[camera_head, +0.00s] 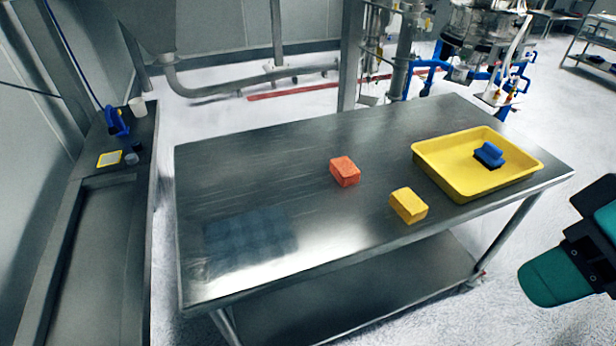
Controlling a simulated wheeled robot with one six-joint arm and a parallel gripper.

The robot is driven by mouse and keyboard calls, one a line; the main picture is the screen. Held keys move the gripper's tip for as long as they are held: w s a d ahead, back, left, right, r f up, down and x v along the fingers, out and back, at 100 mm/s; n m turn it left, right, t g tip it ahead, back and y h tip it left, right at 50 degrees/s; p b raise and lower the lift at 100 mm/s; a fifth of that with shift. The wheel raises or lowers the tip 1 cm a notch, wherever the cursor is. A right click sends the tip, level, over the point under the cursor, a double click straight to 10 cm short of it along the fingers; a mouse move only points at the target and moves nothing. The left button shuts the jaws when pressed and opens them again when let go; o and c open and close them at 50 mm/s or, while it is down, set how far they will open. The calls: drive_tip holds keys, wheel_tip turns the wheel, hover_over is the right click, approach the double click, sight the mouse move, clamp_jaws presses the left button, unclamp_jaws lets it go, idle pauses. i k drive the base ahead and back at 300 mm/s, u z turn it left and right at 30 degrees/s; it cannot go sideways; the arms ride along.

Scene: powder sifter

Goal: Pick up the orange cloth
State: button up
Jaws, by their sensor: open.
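The orange cloth (345,171) looks like a small folded orange block. My gripper (572,250), black with teal parts, is at the right edge of the view, partly cut off. It is open, beyond the table's right end and well apart from the orange cloth. Nothing shows in its jaws.
A yellow block-like cloth (408,205) lies close to the orange one, nearer the front edge. A steel counter (100,185) stands left.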

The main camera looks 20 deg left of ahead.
sight(341, 168)
drive_tip(key=u, duration=0.7)
drive_tip(key=i, duration=1)
